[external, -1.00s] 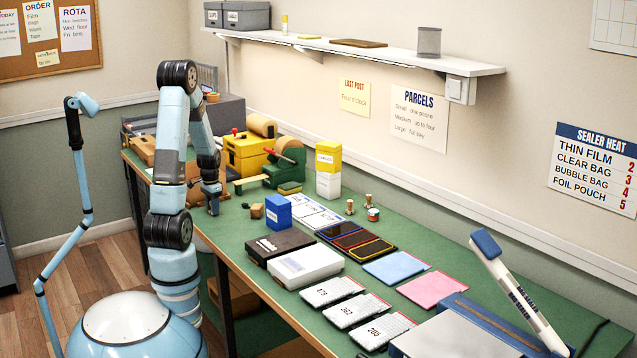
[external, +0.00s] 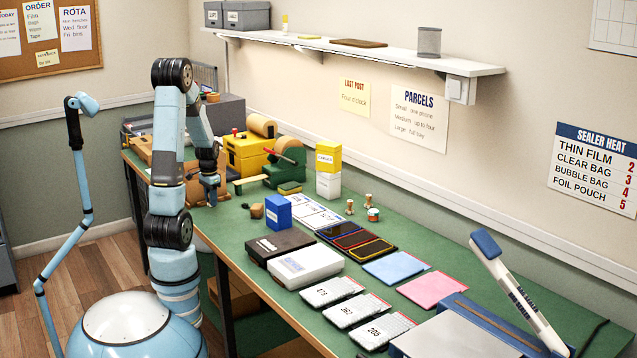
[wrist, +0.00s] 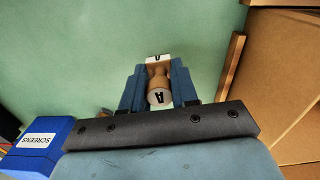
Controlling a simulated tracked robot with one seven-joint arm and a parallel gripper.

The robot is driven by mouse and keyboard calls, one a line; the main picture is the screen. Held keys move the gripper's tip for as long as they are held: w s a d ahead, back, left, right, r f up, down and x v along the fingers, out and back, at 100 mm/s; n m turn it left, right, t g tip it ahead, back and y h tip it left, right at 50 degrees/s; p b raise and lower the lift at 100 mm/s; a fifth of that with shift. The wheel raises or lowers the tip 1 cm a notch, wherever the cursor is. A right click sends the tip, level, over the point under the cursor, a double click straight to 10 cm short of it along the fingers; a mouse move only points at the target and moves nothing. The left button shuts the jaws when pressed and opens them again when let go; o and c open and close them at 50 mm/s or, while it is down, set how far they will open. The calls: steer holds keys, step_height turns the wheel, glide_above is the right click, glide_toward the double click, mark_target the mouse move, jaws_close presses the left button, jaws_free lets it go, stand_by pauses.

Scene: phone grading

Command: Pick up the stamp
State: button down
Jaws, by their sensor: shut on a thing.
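The stamp (wrist: 157,76) shows in the wrist view, with a turned wooden handle, a dark letter A on its pale round top and a whitish block at its far end. My gripper (wrist: 158,86) is shut on it, with one blue finger on each side of the handle. In the external view my gripper (external: 211,196) is low over the left part of the green table. The stamp cannot be made out clearly there.
A blue SCREENS box (external: 278,212) and a small wooden object (external: 257,210) stand to the right of my gripper. A yellow machine (external: 248,153) and a green one (external: 287,165) stand behind. Cardboard (wrist: 285,75) fills the right of the wrist view.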

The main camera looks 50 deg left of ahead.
steer(key=s+d+r, duration=0.7)
steer(key=s+r, duration=0.2)
steer(key=s, duration=0.2)
steer(key=shift+d, duration=0.3)
